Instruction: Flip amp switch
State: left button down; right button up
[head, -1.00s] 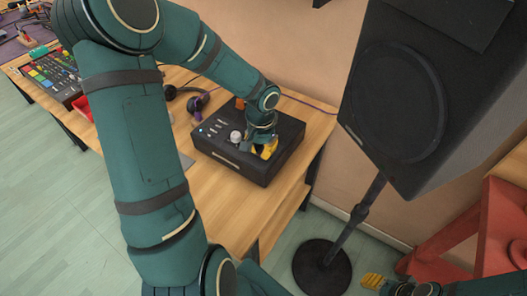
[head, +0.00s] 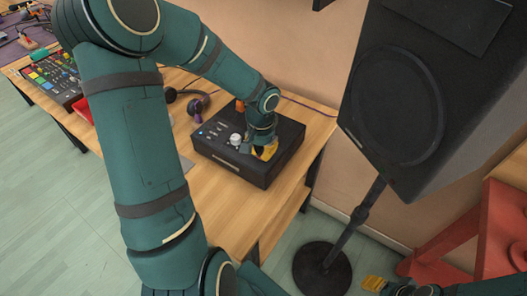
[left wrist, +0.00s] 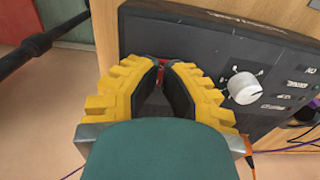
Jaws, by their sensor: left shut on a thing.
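The amp (head: 285,148) is a black box on the wooden table in the head view. Its panel has a white knob (head: 236,139), which also shows in the left wrist view (left wrist: 244,88). My left gripper (head: 264,151) reaches down onto the amp's panel, to the right of the knob. In the left wrist view its yellow fingers (left wrist: 163,66) close on a small red switch (left wrist: 161,70) at the panel, mostly hidden between the tips. My right gripper (head: 374,283) shows only in part at the lower right, away from the amp; its jaw opening is unclear.
Headphones (head: 196,103) lie left of the amp, and a mixer (head: 52,75) with coloured buttons stands farther left. A large black speaker (head: 400,100) on a round-based stand (head: 322,268) is to the right. A red frame (head: 490,235) stands at the lower right.

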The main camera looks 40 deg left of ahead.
pick_arm(q)
jog(key=shift+r+p, duration=2.1)
jog(key=shift+r, duration=0.9)
jog(key=s+d+f+t+h, duration=0.1)
jog(key=s+d+f+h, duration=0.1)
jog(key=d+f, duration=0.7)
jog(key=s+d+f+h, duration=0.1)
jog(key=s+d+f, duration=0.3)
jog(key=d+f, duration=0.5)
jog(key=d, duration=0.6)
jog(key=shift+d+f+n+t+h, duration=0.3)
jog(key=shift+d+t+h, duration=0.05)
jog(key=shift+t+h, duration=0.05)
